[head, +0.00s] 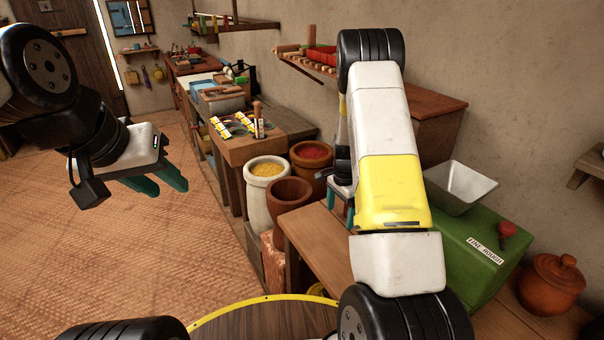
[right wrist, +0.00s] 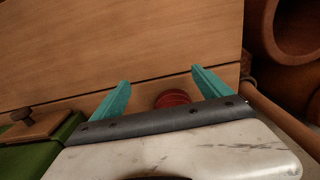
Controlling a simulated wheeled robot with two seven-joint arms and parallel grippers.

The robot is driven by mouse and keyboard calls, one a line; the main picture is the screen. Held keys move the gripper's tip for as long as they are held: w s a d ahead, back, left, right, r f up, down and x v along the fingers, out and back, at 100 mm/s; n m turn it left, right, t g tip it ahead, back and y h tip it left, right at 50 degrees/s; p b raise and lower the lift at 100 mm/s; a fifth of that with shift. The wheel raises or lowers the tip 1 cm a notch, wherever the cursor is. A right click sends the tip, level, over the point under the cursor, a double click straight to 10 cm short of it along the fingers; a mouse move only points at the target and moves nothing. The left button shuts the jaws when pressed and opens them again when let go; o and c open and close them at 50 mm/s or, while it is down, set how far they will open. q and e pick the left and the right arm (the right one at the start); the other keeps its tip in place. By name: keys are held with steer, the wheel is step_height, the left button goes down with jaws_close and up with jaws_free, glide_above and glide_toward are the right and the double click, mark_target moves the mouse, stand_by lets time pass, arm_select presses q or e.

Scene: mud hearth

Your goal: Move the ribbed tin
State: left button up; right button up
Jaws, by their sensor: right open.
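I cannot make out a ribbed tin for certain. In the right wrist view a small red round thing (right wrist: 173,98) shows between and beyond the fingers of my right gripper (right wrist: 160,88). It sits by a wooden surface, its lower part is hidden behind the gripper body, and I cannot tell if it is the tin. The right gripper is open and empty. In the head view my right arm mostly hides this gripper, with its teal fingers (head: 338,200) over the wooden table (head: 310,240). My left gripper (head: 170,188) is open and empty above the floor mat, far left.
A green box (head: 470,250) with a metal hopper (head: 458,187) stands on the table, right of my right arm. A lidded clay pot (head: 551,284) is further right. Jars of yellow (head: 265,190) and red (head: 312,165) contents stand beyond the table. The woven floor (head: 130,250) at left is clear.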

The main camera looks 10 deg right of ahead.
steer(key=shift+s+a, duration=0.1)
steer(key=shift+a, duration=0.2)
steer(key=s+a, duration=0.1)
steer(key=a, duration=0.3)
steer(key=s+a, duration=0.2)
steer(key=a, duration=0.3)
steer(key=s+a+r, duration=0.1)
steer(key=s+a, duration=0.1)
steer(key=a, duration=0.2)
steer(key=shift+a, duration=0.25)
step_height(320, 180, up, 17)
steer(key=s+n+t+y, duration=0.1)
steer(key=s+n, duration=0.1)
steer(key=shift+s+d+n, duration=0.15)
steer(key=shift+s+n, duration=0.15)
